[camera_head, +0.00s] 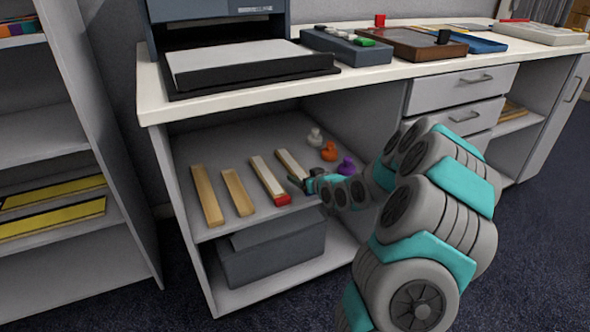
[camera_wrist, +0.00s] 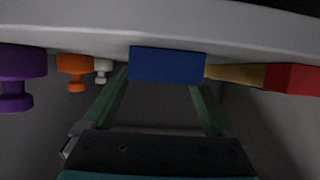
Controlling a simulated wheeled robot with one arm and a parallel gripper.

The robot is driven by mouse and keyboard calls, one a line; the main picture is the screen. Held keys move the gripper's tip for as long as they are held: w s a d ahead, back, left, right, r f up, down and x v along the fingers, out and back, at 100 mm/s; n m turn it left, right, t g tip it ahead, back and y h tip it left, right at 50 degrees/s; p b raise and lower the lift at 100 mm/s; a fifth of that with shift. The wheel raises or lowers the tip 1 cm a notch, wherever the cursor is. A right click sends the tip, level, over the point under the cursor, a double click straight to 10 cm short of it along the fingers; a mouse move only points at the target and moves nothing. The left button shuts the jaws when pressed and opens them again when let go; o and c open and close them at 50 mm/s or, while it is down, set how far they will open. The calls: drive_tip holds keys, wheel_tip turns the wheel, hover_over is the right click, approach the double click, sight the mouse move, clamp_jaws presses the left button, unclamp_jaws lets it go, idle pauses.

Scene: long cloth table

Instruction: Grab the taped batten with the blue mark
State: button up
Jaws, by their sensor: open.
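The batten with the blue end (camera_wrist: 166,64) shows in the wrist view, its blue end face squarely ahead between my finger tips. In the head view its pale taped length (camera_head: 291,162) lies on the shelf, and my gripper hides its near end. My gripper (camera_head: 302,184) is open at that near end; in the wrist view its two green fingers (camera_wrist: 165,82) flank the blue end. I cannot tell whether they touch it. A similar pale batten with a red end (camera_head: 270,180) lies just left; its red end also shows in the wrist view (camera_wrist: 290,78).
Two plain wooden battens (camera_head: 207,195) lie further left on the shelf (camera_head: 222,227). White (camera_head: 314,137), orange (camera_head: 329,151) and purple (camera_head: 346,167) knobbed pieces stand to the right. The countertop (camera_head: 350,82) overhangs the shelf, and a dark box (camera_head: 272,252) sits below.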

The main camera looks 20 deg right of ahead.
drive_tip(key=shift+x, duration=1)
drive_tip(key=shift+c, duration=0.3)
clamp_jaws()
